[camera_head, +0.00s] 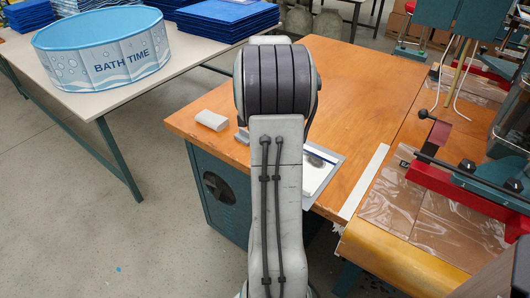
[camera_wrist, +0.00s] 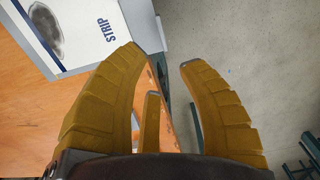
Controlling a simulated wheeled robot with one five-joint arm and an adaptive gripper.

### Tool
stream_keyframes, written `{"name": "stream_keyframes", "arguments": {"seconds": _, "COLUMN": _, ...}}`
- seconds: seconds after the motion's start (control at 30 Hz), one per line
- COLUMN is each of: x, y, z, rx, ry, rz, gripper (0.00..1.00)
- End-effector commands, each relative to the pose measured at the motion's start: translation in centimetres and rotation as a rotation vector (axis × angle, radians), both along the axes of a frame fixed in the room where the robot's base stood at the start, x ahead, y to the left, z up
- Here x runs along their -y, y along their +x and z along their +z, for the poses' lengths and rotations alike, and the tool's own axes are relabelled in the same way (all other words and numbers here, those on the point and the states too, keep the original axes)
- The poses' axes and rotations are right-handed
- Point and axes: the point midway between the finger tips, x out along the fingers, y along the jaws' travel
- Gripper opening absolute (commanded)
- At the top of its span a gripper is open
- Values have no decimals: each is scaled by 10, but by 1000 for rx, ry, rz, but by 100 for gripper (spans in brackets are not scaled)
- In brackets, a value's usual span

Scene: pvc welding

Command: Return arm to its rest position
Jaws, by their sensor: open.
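My gripper (camera_wrist: 162,58) shows in the wrist view with its yellow-brown ribbed fingers spread apart. It is open, and nothing is between the fingertips. Its left finger overlaps the edge of the wooden table (camera_wrist: 22,115), and the floor shows beyond the right finger. In the head view my arm rises in the middle of the picture and hides the gripper. The wooden table (camera_head: 355,75) lies behind and to the right of my arm. A white sheet marked STRIP (camera_wrist: 80,22) lies on the table at the upper left of the wrist view.
A round blue BATH TIME tub (camera_head: 100,50) stands on a white table (camera_head: 105,103) at left, with blue stacks (camera_head: 228,18) behind. A grey block (camera_head: 211,120) lies on the wooden table near its left edge. A red and teal machine (camera_head: 450,180) stands at right. Open floor (camera_head: 75,220) lies at left.

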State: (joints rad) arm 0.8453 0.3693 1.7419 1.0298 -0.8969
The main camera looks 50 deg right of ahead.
Motion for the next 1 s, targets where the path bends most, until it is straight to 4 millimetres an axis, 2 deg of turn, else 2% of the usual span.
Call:
{"name": "stream_keyframes", "arguments": {"seconds": 0.57, "x": 0, "y": 0, "z": 0, "rx": 0, "ry": 0, "rz": -35, "gripper": 37}}
{"name": "stream_keyframes", "arguments": {"seconds": 0.83, "x": 2, "y": 2, "z": -3, "rx": 15, "ry": -11, "rz": -337, "gripper": 37}}
{"name": "stream_keyframes", "arguments": {"seconds": 1.0, "x": -22, "y": -19, "z": -29, "rx": -53, "ry": 34, "rz": -573, "gripper": 37}}
